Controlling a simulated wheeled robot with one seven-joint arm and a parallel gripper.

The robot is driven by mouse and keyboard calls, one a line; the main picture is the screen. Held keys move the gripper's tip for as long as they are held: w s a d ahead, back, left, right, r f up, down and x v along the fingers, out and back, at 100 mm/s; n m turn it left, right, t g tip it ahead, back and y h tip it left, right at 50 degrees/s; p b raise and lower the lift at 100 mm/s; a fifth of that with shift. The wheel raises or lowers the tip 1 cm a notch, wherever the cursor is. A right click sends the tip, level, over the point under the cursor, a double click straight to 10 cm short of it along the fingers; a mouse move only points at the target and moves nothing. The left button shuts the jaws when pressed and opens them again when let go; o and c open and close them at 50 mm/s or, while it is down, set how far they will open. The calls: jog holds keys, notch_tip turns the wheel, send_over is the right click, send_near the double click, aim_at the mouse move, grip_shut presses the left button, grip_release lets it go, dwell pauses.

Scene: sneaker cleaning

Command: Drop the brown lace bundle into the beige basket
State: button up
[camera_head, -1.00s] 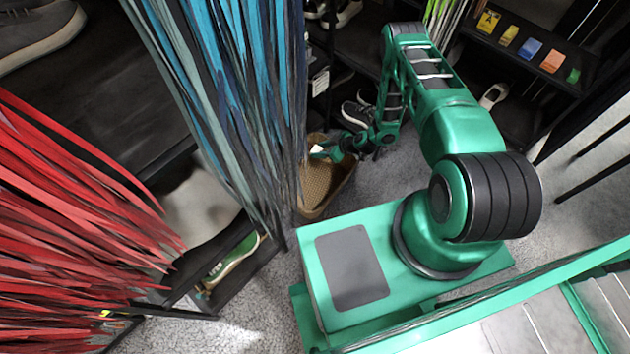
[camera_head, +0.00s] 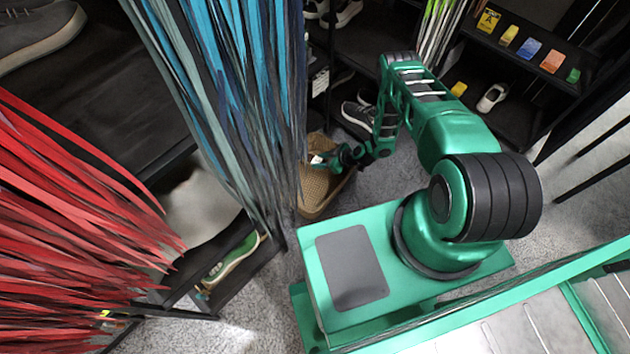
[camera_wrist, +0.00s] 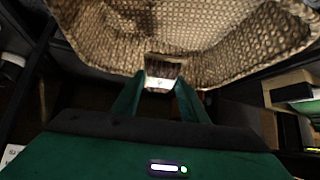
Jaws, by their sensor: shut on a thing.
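The beige woven basket (camera_head: 326,187) stands on the carpet beyond my base in the head view. Its woven wall fills the top of the wrist view (camera_wrist: 235,55). My gripper (camera_head: 322,162) is over the basket's opening area, near its far rim. In the wrist view, the fingertips of my gripper (camera_wrist: 159,80) are close together on a small brown thing with a bright white band, which looks like the brown lace bundle (camera_wrist: 161,68). In the head view only a small pale patch shows at the fingertips.
Hanging blue-grey laces (camera_head: 225,100) come down close to the basket's left side. Red laces (camera_head: 70,230) hang further left. A dark shelf with shoes (camera_head: 357,112) stands behind the basket. Grey carpet (camera_head: 400,172) is open to the right of the basket.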

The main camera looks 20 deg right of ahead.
jog(key=o, duration=1.1)
jog(key=v, duration=1)
jog(key=shift+d+r, duration=0.2)
jog(key=shift+r, duration=0.05)
jog(key=shift+s, duration=0.15)
